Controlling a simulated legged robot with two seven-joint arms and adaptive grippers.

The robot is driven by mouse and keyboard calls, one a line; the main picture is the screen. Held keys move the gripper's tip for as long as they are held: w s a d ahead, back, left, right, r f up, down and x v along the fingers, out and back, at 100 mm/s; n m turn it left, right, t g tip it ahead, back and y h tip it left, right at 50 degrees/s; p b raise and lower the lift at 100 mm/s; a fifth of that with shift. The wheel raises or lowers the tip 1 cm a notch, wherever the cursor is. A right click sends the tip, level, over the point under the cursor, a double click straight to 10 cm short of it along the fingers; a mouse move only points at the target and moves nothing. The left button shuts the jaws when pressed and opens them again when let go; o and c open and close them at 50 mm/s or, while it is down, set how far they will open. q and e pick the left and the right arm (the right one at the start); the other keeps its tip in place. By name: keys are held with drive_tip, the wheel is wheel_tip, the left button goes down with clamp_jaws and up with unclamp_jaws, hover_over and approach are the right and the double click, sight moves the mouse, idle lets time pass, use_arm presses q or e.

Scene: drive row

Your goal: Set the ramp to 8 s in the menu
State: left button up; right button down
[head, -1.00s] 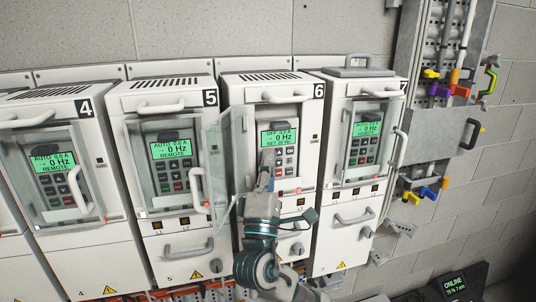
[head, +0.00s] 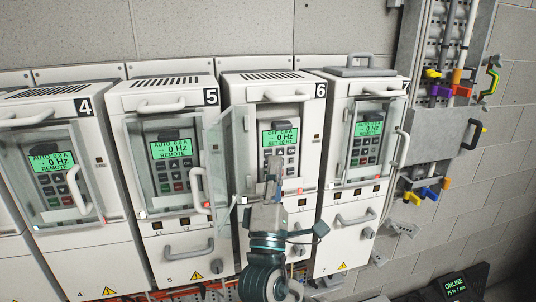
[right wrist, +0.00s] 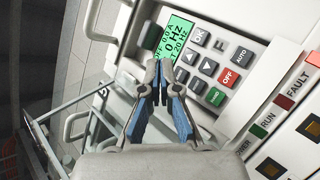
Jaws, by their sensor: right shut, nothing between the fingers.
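Drive 6 (head: 311,138) has its glass door (head: 217,150) swung open to the left. Its green display (head: 280,137) reads OFF, 0.0 A, 0 Hz and SET 20 Hz; it also shows turned sideways in the right wrist view (right wrist: 176,38). Below the display is the keypad (head: 291,162), partly hidden by my right gripper (head: 274,161). In the right wrist view the closed fingertips (right wrist: 163,68) are in front of the display's lower edge and the keys beside it. Buttons marked OK, F, AUTO and red OFF (right wrist: 229,77) show there. Whether the tips touch a key cannot be told. My left gripper is out of view.
Drives 4 (head: 53,112), 5 (head: 184,102) and 7 (head: 373,90) stand alongside with glass doors shut over their keypads. Bar handles stick out from the fronts. A grey box and coloured clips are on the right. A small screen (head: 455,286) reads ONLINE.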

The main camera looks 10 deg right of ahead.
drive_tip(key=s, duration=0.3)
drive_tip(key=shift+s, duration=0.15)
drive_tip(key=shift+d, duration=0.1)
idle(1.0)
